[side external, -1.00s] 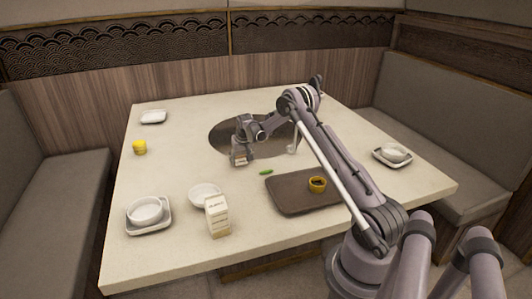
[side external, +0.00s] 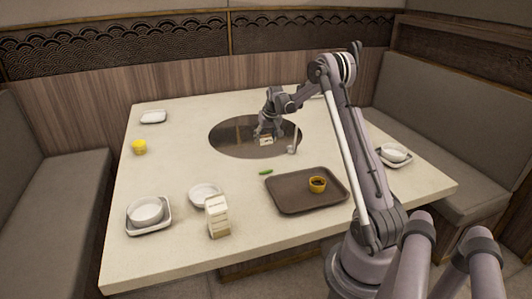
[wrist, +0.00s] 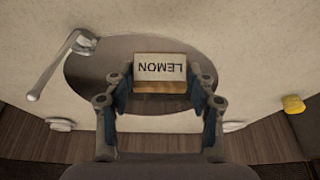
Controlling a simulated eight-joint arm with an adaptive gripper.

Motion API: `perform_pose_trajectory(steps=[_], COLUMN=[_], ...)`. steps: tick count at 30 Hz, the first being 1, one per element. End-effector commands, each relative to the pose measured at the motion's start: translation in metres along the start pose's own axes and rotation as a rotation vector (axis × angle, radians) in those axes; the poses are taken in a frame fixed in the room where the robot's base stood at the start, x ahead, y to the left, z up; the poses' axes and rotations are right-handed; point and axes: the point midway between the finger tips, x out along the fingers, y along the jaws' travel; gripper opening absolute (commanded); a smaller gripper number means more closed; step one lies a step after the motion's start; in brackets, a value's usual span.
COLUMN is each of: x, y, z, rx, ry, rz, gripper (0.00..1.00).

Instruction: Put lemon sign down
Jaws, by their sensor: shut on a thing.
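The lemon sign (wrist: 161,68) is a small white block with a wooden-coloured edge. It reads "LEMON" upside down in the wrist view. My gripper (wrist: 160,98) is shut on it, with a finger on each side. In the side view my gripper (side external: 267,131) and the sign (side external: 265,141) appear over the dark round inset (side external: 228,140) in the table. I cannot tell whether the sign's underside touches anything.
A metal handle-like piece (side external: 293,142) stands at the inset's right edge. A brown tray (side external: 290,203) holds a yellow cup (side external: 317,185) of dark sauce. A green piece (side external: 266,172), white carton (side external: 217,216) and yellow object (side external: 139,147) are on the table. White dishes sit around the edges.

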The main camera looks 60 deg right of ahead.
Motion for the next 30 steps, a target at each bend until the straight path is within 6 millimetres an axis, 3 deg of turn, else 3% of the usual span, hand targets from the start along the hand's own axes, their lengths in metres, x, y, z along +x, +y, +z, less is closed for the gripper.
perform_pose_trajectory(steps=[5, 11, 20, 30], x=[-0.009, -0.02, -0.046, -0.083], y=[0.011, 0.017, 0.02, 0.01], z=[0.007, 0.038, 0.105, 0.189], rx=[-0.024, -0.176, -0.538, -1.012], ry=[-0.001, 0.0, 0.001, 0.001], rz=[-0.01, -0.075, -0.226, -0.424], gripper=[0.34, 0.34, 0.34, 0.34])
